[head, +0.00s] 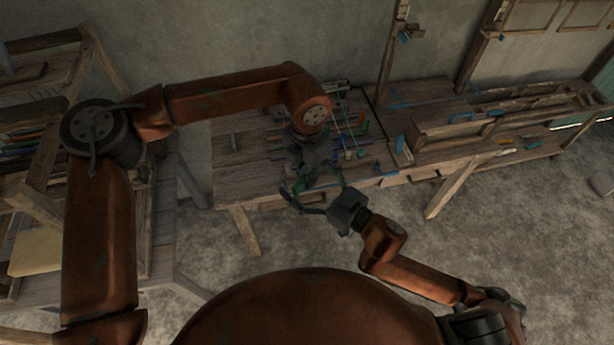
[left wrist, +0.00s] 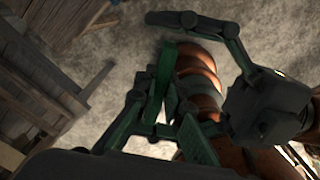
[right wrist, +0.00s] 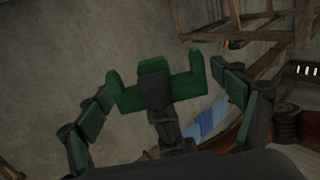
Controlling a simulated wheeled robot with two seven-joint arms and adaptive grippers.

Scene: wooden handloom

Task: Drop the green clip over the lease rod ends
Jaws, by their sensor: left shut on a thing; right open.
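The green clip (right wrist: 188,88) is a blocky U-shaped piece. My left gripper (head: 302,178) is shut on it, in front of the bench edge; the clip also shows in the left wrist view (left wrist: 160,80). My right gripper (head: 315,192) is open, just below and right of the left one. In the right wrist view its two fingers stand on either side of the clip; whether they touch it I cannot tell. The lease rods are not clear to me; several thin rods (head: 345,118) lie on the bench, partly hidden by my left arm.
The wooden bench (head: 232,178) carries small coloured parts behind my grippers. A loom frame (head: 440,138) stands on its right part, with posts behind. A wooden rack (head: 95,45) is at the left. The floor (head: 520,230) at the right is mostly clear.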

